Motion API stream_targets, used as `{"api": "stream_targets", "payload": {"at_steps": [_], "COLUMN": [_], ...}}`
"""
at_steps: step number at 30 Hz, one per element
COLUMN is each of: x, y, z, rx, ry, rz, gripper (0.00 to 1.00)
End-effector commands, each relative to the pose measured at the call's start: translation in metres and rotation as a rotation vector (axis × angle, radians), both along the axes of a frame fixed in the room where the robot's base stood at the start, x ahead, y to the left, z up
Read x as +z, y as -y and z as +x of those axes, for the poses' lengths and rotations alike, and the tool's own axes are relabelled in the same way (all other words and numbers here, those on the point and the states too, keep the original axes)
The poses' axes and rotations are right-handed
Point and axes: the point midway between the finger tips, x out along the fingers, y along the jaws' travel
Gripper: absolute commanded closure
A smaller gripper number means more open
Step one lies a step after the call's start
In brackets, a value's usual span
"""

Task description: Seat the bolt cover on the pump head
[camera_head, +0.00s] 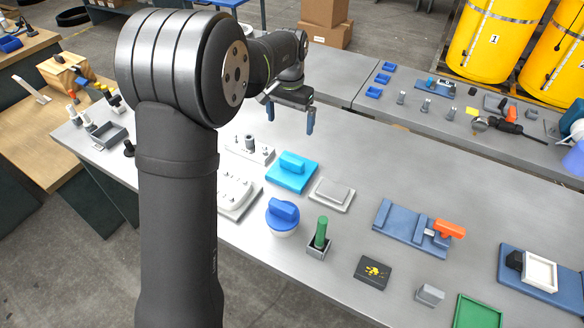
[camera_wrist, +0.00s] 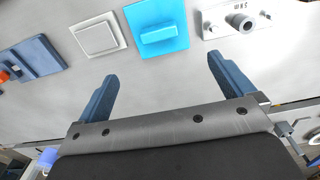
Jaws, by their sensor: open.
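My gripper (camera_head: 290,117) is open and empty above the table, behind the row of parts; its two blue fingers also show in the wrist view (camera_wrist: 162,72). No part is labelled as the bolt cover or pump head, so I cannot tell for sure which they are. A bright blue square block with a raised grip (camera_head: 292,171) lies flat on the table; it also shows in the wrist view (camera_wrist: 160,34), ahead of the fingers. A pale plate with an upright central stub and small studs (camera_head: 249,149) lies to its left. A rounded white plate with bumps (camera_head: 236,194) is partly behind my arm.
A grey square plate (camera_head: 333,195) lies right of the blue block. A blue-lidded white pot (camera_head: 282,216) and a green upright handle (camera_head: 320,235) stand nearer. A blue fixture with an orange handle (camera_head: 405,228) is further right. The table's back middle is clear.

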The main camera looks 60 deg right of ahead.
Motion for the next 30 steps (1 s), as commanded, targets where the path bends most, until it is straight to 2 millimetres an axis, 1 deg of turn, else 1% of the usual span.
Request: {"api": "stream_targets", "payload": {"at_steps": [5,12,15,18,25,30], "x": [-0.033,-0.086,-0.103,-0.114,-0.125,-0.148], "y": [-0.001,0.0,0.0,0.0,0.001,0.004], "z": [0.0,0.0,-0.001,0.0,-0.001,-0.003], "rx": [-0.002,0.0,0.0,0.0,0.0,0.0], "ry": [-0.001,-0.001,-0.001,-0.001,0.0,-0.001], "rz": [0.006,0.005,0.004,0.003,0.002,0.004], "gripper": [0.02,0.02,0.02,0.02,0.02,0.02]}}
